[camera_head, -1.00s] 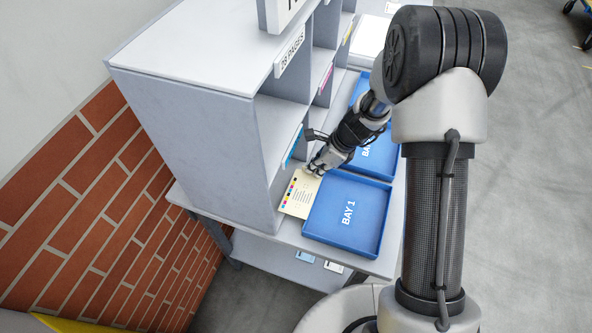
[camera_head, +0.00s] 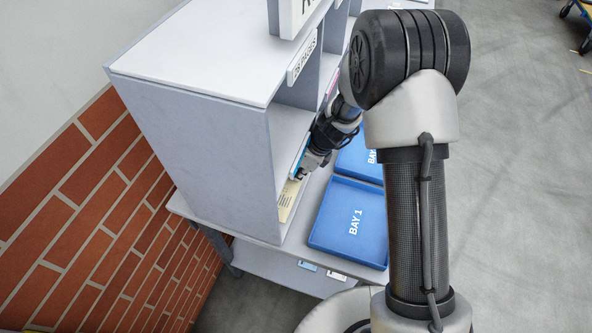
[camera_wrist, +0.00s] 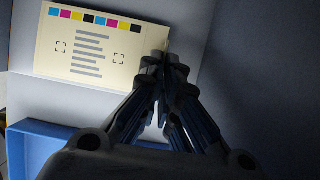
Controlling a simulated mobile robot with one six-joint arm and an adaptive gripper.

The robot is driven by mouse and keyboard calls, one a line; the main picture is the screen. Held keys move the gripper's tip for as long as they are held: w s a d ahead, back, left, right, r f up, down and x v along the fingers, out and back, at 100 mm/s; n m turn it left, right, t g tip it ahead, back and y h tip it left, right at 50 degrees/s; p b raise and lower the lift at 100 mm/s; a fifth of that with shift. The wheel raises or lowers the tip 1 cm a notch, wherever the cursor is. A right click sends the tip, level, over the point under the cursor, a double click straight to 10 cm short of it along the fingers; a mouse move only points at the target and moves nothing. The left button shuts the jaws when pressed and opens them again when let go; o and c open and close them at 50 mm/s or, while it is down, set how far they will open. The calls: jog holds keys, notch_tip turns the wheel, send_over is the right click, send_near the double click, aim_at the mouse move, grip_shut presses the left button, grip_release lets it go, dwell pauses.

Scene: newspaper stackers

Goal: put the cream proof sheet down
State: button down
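The cream proof sheet (camera_head: 288,203) is at the bottom opening of the grey shelf unit, partly hidden behind its side panel. In the wrist view the sheet (camera_wrist: 90,55) shows a row of colour patches and grey text lines. My gripper (camera_head: 303,177) is at the sheet's far end in the head view. In the wrist view my gripper (camera_wrist: 165,62) has its fingertips together at the sheet's right edge, and seems to pinch it. Whether the sheet touches the surface below I cannot tell.
The blue BAY 1 tray (camera_head: 322,238) lies on the counter beside the sheet; its rim shows in the wrist view (camera_wrist: 45,140). Another blue tray (camera_head: 358,162) lies behind it. The grey shelf unit (camera_head: 205,130) stands close on the left. A brick wall (camera_head: 90,220) is farther left.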

jog(key=shift+d+f, duration=0.2)
jog(key=shift+f, duration=0.1)
jog(key=shift+a+f+b, duration=0.1)
jog(key=shift+f+b, duration=0.15)
jog(key=shift+b, duration=0.1)
jog(key=c, duration=1.8)
grip_release()
jog(key=shift+r, duration=0.15)
